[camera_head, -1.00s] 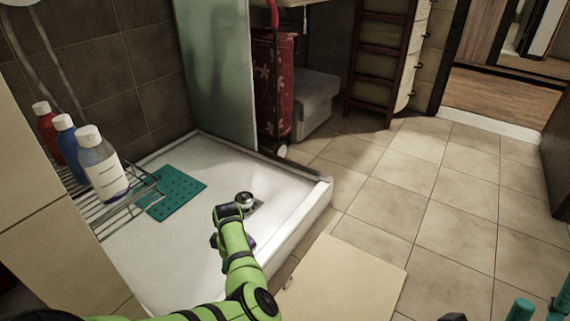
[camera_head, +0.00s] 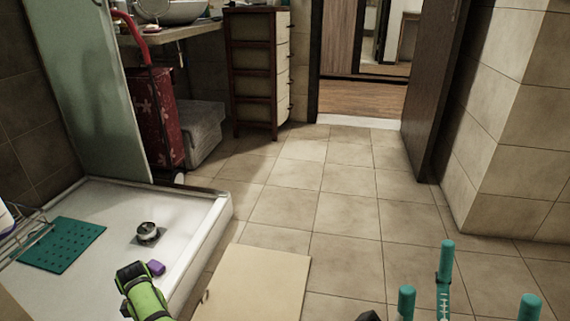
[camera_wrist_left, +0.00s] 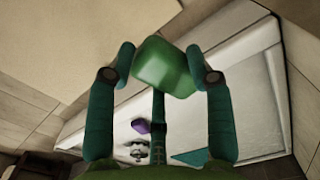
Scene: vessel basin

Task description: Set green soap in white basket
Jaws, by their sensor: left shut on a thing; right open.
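The green soap (camera_wrist_left: 163,68) is a block held between the teal fingers of my left gripper (camera_wrist_left: 161,60) in the left wrist view. It is clear of the shower tray beneath. In the head view only my green left forearm shows at lower left; its gripper and the soap are hidden there. My right gripper (camera_head: 468,290) is open and empty at the lower right of the head view, above the floor. I cannot make out a white basket in either current view.
The white shower tray (camera_head: 185,242) holds a teal mat (camera_head: 62,245), a drain (camera_head: 148,233) and a small purple block (camera_head: 156,267). A beige mat (camera_head: 255,285) lies beside it. A red trolley (camera_head: 158,115) and cabinet (camera_head: 255,70) stand behind. Tiled floor is clear at centre.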

